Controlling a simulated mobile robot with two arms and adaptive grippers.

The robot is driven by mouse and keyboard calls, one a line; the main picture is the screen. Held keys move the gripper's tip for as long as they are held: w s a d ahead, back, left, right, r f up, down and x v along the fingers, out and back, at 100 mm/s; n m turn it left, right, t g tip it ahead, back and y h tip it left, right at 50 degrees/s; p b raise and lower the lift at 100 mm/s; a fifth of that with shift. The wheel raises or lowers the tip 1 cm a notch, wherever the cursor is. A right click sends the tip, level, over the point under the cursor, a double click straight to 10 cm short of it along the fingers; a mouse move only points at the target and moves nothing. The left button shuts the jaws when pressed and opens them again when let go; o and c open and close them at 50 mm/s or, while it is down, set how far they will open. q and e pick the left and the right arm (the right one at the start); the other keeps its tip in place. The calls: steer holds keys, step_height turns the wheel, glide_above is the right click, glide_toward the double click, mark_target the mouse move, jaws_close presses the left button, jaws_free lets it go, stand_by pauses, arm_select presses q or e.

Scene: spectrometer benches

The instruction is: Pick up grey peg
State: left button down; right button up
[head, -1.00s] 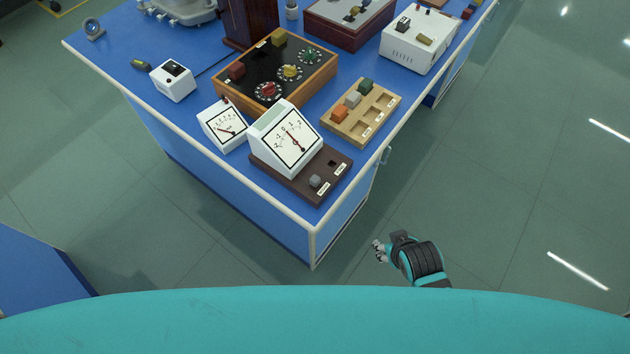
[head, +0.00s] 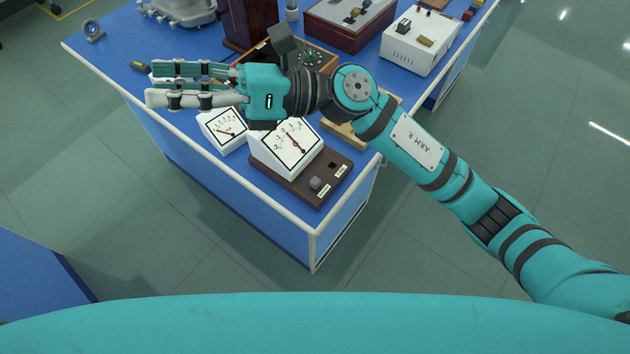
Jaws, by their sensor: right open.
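A small grey peg (head: 316,183) sits in the dark brown base (head: 338,166) of the large white dial meter (head: 292,144), beside an empty square socket. My right gripper (head: 153,84) is open and empty, with its fingers pointing left above the bench's left part. It is up and to the left of the grey peg, well apart from it. My right arm covers most of the light wooden block (head: 345,134), so its pegs are hidden. My left gripper is out of view.
A smaller dial meter (head: 222,128) stands left of the large one. My arm partly hides the wooden dial box (head: 325,62) and a white device. A white box (head: 420,42) stands at the back right. The blue bench (head: 290,212) has a pale raised edge.

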steer(key=s+f+n+g+h, duration=0.2)
steer(key=s+f+n+h, duration=0.1)
steer(key=f+n+h, duration=0.25)
steer(key=n+t+h+p, duration=0.3)
steer(key=n+t+h, duration=0.35)
steer(key=h, duration=0.85)
glide_above(315, 180)
steer(key=shift+n, duration=0.3)
steer(key=f, duration=2.1)
steer(key=shift+s+d+f, duration=0.1)
steer(key=shift+d+f, duration=0.15)
steer(key=shift+d, duration=0.15)
steer(key=f+p, duration=0.1)
steer(key=f, duration=0.2)
steer(key=f+p, duration=0.1)
steer(key=shift+a+f+p, duration=0.3)
steer(key=shift+a+f, duration=0.1)
steer(key=shift+f, duration=0.3)
steer(key=shift+c, duration=0.4)
jaws_close()
